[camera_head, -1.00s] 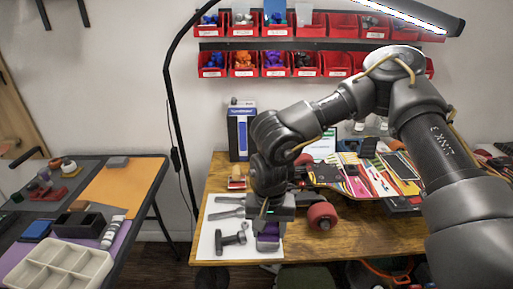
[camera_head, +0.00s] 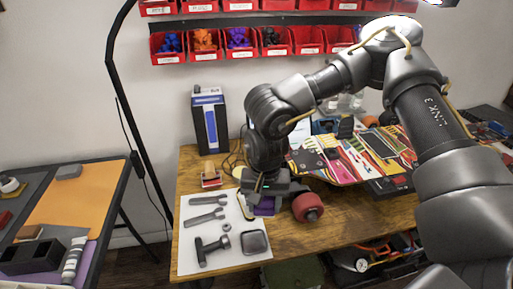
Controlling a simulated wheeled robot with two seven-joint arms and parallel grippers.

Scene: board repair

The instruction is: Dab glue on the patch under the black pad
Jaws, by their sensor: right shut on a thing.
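A skateboard deck (camera_head: 335,170) with a colourful graphic lies on the wooden table, and a red wheel (camera_head: 307,207) shows at its near left end. A black rectangular pad (camera_head: 378,143) sits on the deck's upper face; any patch under it is hidden. A dark square pad-like piece (camera_head: 254,242) lies on the white sheet. My right gripper (camera_head: 263,203) points down beside the wheel, over the sheet's far right corner. My left gripper is out of view.
The white sheet (camera_head: 188,262) also holds a hammer-like tool (camera_head: 210,248) and wrenches (camera_head: 207,217). A blue and black box (camera_head: 209,122) and a small red holder (camera_head: 211,178) stand behind. Red bins (camera_head: 205,50) hang on the wall. A side table (camera_head: 75,200) is at left.

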